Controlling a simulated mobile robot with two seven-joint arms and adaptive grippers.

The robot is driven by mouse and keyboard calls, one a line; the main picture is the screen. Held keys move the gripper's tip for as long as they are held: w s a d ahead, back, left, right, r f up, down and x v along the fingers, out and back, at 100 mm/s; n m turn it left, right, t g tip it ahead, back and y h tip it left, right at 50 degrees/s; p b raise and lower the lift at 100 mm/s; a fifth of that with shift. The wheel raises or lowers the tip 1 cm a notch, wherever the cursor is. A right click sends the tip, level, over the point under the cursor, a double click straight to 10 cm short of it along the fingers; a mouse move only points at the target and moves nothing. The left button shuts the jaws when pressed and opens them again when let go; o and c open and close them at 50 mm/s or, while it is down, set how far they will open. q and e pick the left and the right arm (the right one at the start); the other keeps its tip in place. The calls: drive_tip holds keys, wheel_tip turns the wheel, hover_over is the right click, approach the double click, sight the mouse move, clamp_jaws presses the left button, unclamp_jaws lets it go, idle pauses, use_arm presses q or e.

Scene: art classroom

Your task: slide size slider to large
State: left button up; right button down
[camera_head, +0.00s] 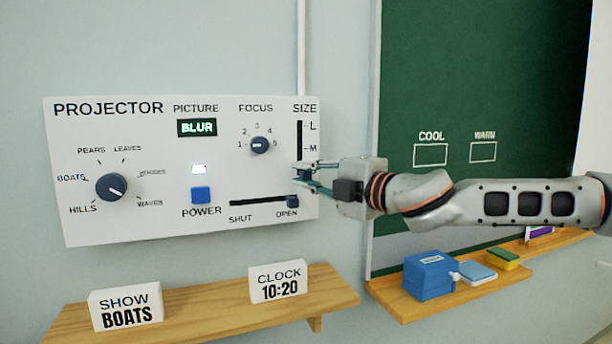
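The size slider's vertical slot (299,140) is at the right end of the white projector panel (120,225), with L at its top and M below. My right gripper (304,174) is at the slot's lower end, below the M mark, coming in from the right. A dark blue knob (303,175) shows between its fingertips, partly hidden by them. The fingers are close around the knob; I cannot tell if they touch it. The lower size label is hidden. My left gripper is not in view.
Just below my gripper, the shutter slider knob (292,201) is at OPEN. The focus dial (260,145) is left of the slot. A wooden shelf (215,311) holds SHOW BOATS (126,307) and CLOCK 10:20 (278,283) blocks. A chalkboard (480,80) is to the right.

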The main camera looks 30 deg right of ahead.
sight(292, 122)
wheel_tip(292, 122, up, 10)
drive_tip(key=p, duration=0.4)
drive_tip(key=shift+d+r, duration=0.1)
drive_tip(key=shift+r, duration=0.15)
drive_tip(key=c, duration=2)
unclamp_jaws()
drive_tip(key=shift+o, duration=0.2)
drive_tip(key=shift+f, duration=0.1)
drive_tip(key=s+d, duration=0.1)
drive_tip(key=s, duration=1.1)
drive_tip(key=shift+d, duration=0.35)
